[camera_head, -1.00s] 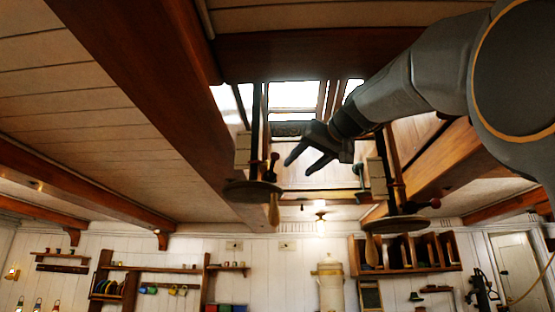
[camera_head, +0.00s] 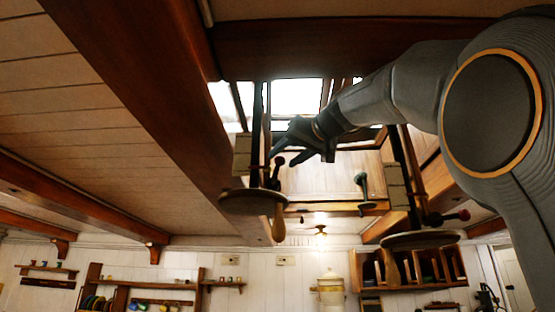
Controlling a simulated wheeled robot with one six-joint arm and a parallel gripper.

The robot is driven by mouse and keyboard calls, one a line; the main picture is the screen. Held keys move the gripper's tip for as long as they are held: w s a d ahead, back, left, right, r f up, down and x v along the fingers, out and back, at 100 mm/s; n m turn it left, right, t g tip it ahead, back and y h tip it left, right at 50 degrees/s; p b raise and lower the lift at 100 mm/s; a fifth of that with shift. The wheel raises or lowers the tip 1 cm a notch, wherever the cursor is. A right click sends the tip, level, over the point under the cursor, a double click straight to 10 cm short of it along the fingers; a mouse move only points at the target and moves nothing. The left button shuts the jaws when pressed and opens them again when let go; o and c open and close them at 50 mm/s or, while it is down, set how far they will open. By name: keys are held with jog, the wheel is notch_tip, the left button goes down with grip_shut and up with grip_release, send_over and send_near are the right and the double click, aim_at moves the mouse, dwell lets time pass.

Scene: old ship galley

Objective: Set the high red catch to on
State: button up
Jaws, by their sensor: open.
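A catch with a dark, reddish knob (camera_head: 279,161) stands up by the left hanging post, above a round wooden wheel. A second catch with a clearer red knob (camera_head: 463,215) sticks out to the right by the right post, lower in the picture. I cannot tell for sure which one is the high red catch. My gripper (camera_head: 281,159) is open and empty, reaching in from the right. Its fingertips are close around or in front of the left knob; I cannot tell whether they touch it.
The left wheel (camera_head: 240,203) and right wheel (camera_head: 400,241) have wooden handles hanging below. Heavy beams (camera_head: 130,70) flank the bright skylight opening. Shelves line the far wall.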

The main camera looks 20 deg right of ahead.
aim_at(283, 159)
jog(key=shift+p+x, duration=0.8)
jog(key=shift+x, duration=1.05)
jog(key=shift+c, duration=0.4)
grip_shut()
